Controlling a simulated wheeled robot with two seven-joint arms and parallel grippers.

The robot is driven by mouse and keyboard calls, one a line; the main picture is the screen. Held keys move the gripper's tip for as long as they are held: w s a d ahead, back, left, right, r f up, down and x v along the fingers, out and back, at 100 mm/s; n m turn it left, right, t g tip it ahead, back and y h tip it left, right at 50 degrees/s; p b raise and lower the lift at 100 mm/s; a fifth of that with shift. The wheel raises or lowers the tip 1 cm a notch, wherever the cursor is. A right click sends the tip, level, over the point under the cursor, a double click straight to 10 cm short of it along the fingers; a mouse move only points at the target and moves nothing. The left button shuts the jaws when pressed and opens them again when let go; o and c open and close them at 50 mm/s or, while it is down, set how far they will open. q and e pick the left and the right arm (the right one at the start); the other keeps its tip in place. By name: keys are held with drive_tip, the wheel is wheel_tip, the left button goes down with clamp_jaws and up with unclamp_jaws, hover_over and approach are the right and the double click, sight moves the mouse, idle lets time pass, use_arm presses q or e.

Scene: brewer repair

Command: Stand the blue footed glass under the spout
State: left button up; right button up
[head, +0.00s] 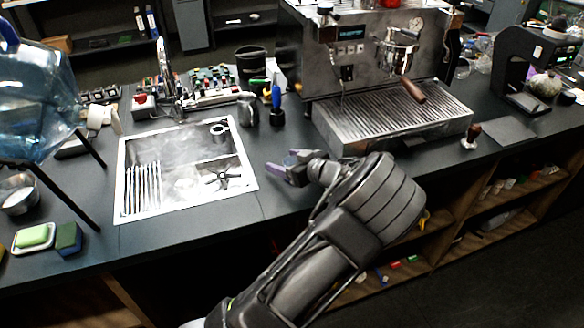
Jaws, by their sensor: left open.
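I cannot make out a blue footed glass with certainty. My left gripper (283,170) is open over the counter edge, between the sink and the brewer, with its fingers pointing left. A faint bluish-purple tint shows at its fingers, and I cannot tell whether that is a thing or the fingers themselves. The steel brewer (350,55) stands at the back, with a wooden-handled portafilter (411,90) at its front. The slotted drip tray (385,112) below it looks bare. My right gripper is not in view.
A steel sink (218,134) with a tap (165,65) lies left of my gripper. A blue-and-green-handled tool (276,97) stands behind it, beside a steel jug (248,108). A tamper (471,136) stands right of the drip tray. A large water bottle (38,95) is at far left.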

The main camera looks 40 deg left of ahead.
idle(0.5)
use_arm(q)
clamp_jaws()
idle(0.6)
